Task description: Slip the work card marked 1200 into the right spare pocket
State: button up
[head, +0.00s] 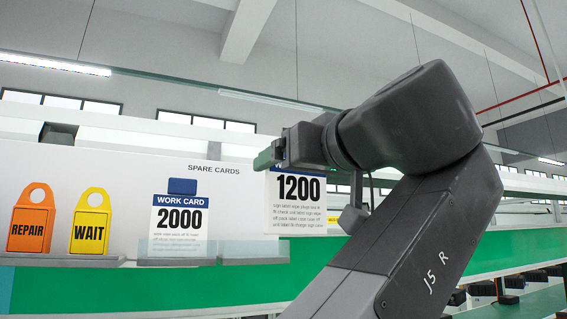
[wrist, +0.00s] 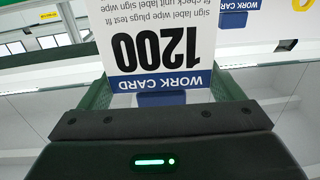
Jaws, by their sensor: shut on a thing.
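The work card marked 1200 (head: 298,190) hangs upright from my gripper (head: 268,156), with its printed face toward the head camera. In the wrist view the card (wrist: 155,50) appears upside down between the two green fingers of my gripper (wrist: 158,92), which are shut on its blue tab. The right spare pocket (head: 248,252) is a clear holder on the white board. The card's lower edge shows just above and right of the pocket's rim; the depth gap between them cannot be told. The left spare pocket (head: 165,251) holds the work card marked 2000 (head: 180,218).
An orange REPAIR tag (head: 32,222) and a yellow WAIT tag (head: 90,222) stand on the white board (head: 120,170) at the left. SPARE CARDS is printed above the pockets. My arm covers the area right of the card.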

aim_at(290, 187)
jog(key=shift+s+a+r+m+t+h, duration=0.1)
jog(key=shift+s+a+m+t+h, duration=0.1)
jog(key=shift+a+h, duration=0.15)
jog(key=shift+s+a+r+m+t+h, duration=0.1)
jog(key=shift+a+m+h, duration=0.15)
jog(key=shift+a, duration=0.1)
jog(key=b+x, duration=0.1)
jog(key=x, duration=0.4)
jog(key=f+b+x, duration=0.1)
jog(key=x, duration=0.4)
jog(key=b+x, duration=0.1)
jog(key=x, duration=0.5)
jog(key=shift+d+f+b, duration=0.1)
jog(key=shift+f+b, duration=0.05)
jog(key=shift+b, duration=0.25)
jog(key=shift+s+f+b, duration=0.1)
jog(key=shift+f+b, duration=0.25)
jog(key=shift+f, duration=0.9)
jog(key=o, duration=0.8)
jog(key=shift+o, duration=0.2)
jog(key=shift+b+v, duration=0.5)
jog(key=shift+v, duration=6.4)
